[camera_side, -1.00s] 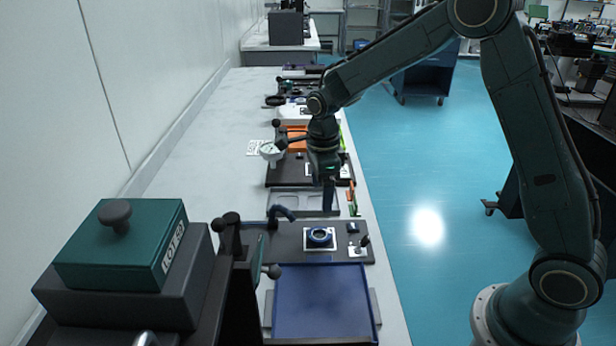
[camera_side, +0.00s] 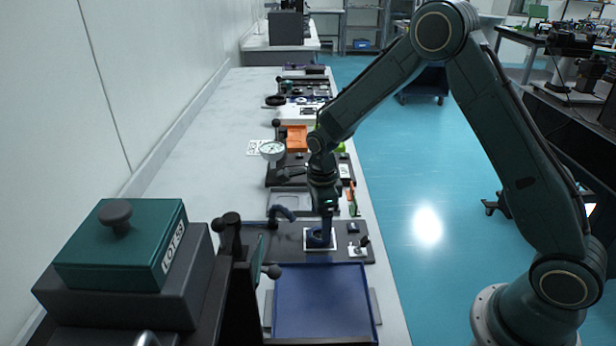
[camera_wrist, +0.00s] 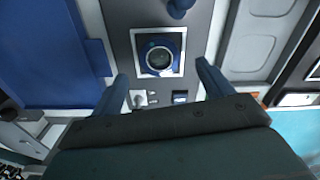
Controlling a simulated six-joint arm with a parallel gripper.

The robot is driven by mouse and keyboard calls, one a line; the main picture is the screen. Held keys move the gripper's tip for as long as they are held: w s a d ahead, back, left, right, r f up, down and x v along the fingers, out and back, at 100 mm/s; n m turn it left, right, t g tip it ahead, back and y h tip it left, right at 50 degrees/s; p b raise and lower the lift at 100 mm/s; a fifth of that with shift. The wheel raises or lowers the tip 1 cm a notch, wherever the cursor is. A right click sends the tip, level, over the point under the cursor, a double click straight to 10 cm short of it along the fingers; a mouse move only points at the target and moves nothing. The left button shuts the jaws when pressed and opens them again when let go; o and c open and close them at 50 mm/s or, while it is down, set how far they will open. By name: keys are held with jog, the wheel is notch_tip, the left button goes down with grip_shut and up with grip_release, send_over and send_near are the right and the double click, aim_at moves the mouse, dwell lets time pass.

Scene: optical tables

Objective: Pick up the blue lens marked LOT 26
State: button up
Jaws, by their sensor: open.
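In the side view the lens (camera_side: 313,242) is partly hidden behind my gripper's fingers. I cannot read a lot mark on it in either view. My gripper (camera_side: 325,238) points down just over the lens in the side view. In the wrist view my gripper's two dark blue fingers (camera_wrist: 161,72) stand wide apart, one on each side of the lens's line, with nothing between them.
A blue tray (camera_side: 320,300) lies in front of the board. A small dark post (camera_side: 364,241) stands right of the lens, and a curved dark blue handle (camera_side: 284,211) rises to its left. A green box marked LOT 53 (camera_side: 120,250) stands near left.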

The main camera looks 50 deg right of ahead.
aim_at(320, 234)
jog(key=shift+f, duration=2.2)
jog(key=c, duration=1.2)
jog(key=shift+o, duration=0.2)
jog(key=shift+r, duration=0.15)
notch_tip(320, 234, up, 20)
